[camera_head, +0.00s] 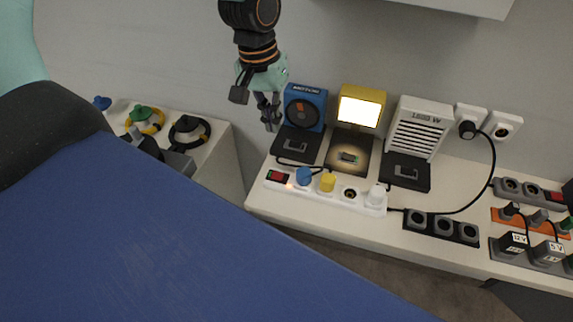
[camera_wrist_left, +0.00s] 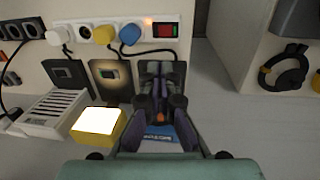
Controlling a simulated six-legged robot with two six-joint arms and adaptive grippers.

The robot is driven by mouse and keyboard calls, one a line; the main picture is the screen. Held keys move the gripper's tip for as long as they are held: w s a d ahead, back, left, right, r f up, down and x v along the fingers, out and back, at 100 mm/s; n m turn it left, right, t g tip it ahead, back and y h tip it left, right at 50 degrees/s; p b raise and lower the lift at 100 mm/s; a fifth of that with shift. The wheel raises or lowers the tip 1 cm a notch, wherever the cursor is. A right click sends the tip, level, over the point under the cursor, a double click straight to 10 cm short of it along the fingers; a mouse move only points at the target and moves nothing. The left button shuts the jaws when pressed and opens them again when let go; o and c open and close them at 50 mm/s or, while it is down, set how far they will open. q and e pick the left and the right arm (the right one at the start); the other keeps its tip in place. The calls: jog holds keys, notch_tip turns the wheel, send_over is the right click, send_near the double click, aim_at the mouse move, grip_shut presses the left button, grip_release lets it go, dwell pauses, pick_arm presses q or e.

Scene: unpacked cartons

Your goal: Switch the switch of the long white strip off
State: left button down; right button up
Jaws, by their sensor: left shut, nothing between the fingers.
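The long white strip (camera_head: 335,198) lies along the front of the white table. Its red switch (camera_head: 277,176) is at the left end, with a small orange glow beside it. Blue (camera_head: 304,175), yellow (camera_head: 327,182) and white plugs (camera_head: 377,194) sit in it, with one socket empty. The strip (camera_wrist_left: 75,28) and switch (camera_wrist_left: 165,30) also show at the top of the left wrist view. My left gripper (camera_head: 268,118) is shut and empty, apart from the switch, beside the blue motor box (camera_head: 305,105). My right gripper is not in view.
A lit yellow lamp (camera_head: 361,106) and a white heater (camera_head: 418,127) stand behind the strip. A black strip (camera_head: 441,227) and more strips are to the right. A side table (camera_head: 215,150) with coloured plugs is left, across a gap.

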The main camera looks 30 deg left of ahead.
pick_arm(q)
jog(key=b, duration=0.3)
send_near(281, 174)
jog(key=f, duration=0.5)
jog(key=shift+d+f, duration=0.35)
jog(key=shift+f, duration=0.5)
jog(key=shift+w+d, duration=0.1)
jog(key=shift+f, duration=0.1)
